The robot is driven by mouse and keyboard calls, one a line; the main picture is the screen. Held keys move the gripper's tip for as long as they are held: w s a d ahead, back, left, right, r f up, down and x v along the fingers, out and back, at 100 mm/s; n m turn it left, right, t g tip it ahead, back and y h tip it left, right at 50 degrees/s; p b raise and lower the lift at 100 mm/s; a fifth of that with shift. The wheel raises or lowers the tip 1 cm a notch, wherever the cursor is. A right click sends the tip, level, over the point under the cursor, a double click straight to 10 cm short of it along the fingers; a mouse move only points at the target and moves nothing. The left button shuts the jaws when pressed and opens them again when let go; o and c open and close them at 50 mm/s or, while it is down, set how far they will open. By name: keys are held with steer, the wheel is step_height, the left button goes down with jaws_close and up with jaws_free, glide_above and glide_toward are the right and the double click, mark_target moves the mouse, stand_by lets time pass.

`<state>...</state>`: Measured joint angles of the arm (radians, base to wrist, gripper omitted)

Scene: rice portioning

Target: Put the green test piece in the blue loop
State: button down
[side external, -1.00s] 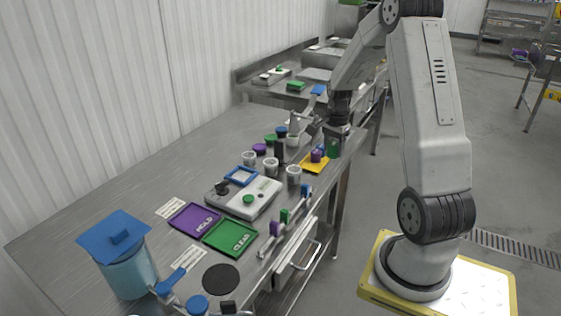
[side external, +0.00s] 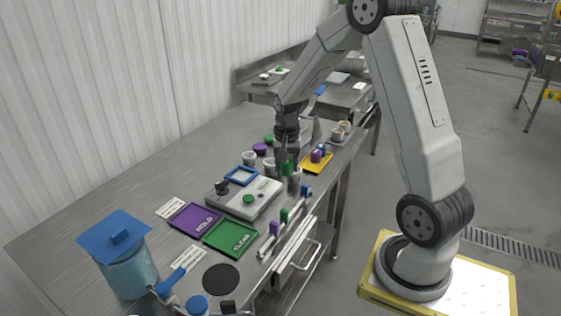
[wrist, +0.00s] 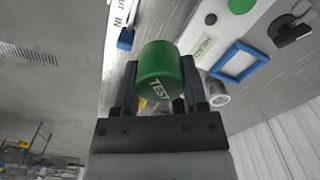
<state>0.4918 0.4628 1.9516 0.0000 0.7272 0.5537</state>
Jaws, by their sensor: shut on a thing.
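The green test piece (wrist: 160,70) is a cylinder lettered "TEST". My gripper (wrist: 157,90) is shut on it, with one dark finger on each side. The blue loop (side external: 241,176) is a square frame beside the grey-white device, to the left of my gripper. In the wrist view the blue loop (wrist: 240,62) shows to the right of the green piece.
The device (side external: 243,199) has a green button (side external: 248,198) and a dark knob (side external: 222,188). A purple tray (side external: 195,218), a green tray (side external: 230,238) and a yellow tray (side external: 317,164) lie nearby. The table's left side is clear.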

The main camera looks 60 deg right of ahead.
steer(key=w+a+f+n, duration=0.1)
steer(key=w+a+n, duration=0.1)
steer(key=a+n, duration=1)
steer(key=a, duration=0.7)
steer(key=shift+w+a, duration=0.25)
steer(key=shift+a, duration=0.15)
steer(key=w+d+r+m, duration=0.1)
steer(key=w+d+m, duration=0.2)
steer(key=w+d, duration=0.6)
steer(key=shift+w+r, duration=0.4)
steer(key=shift+w, duration=0.1)
steer(key=shift+w, duration=0.1)
steer(key=w+f, duration=0.1)
steer(key=w, duration=0.2)
steer(key=w+d+f, duration=0.1)
steer(key=w, duration=0.1)
steer(key=w+f, duration=0.2)
steer(key=w, duration=0.1)
steer(key=shift+w+d, duration=0.15)
steer(key=shift+w, duration=0.2)
steer(key=shift+w+d+f, duration=0.2)
steer(key=shift+w+f, duration=0.9)
steer(key=shift+f, duration=0.2)
steer(key=shift+w+d+f, duration=0.15)
steer(key=shift+w+f, duration=0.95)
steer(key=shift+f, duration=0.2)
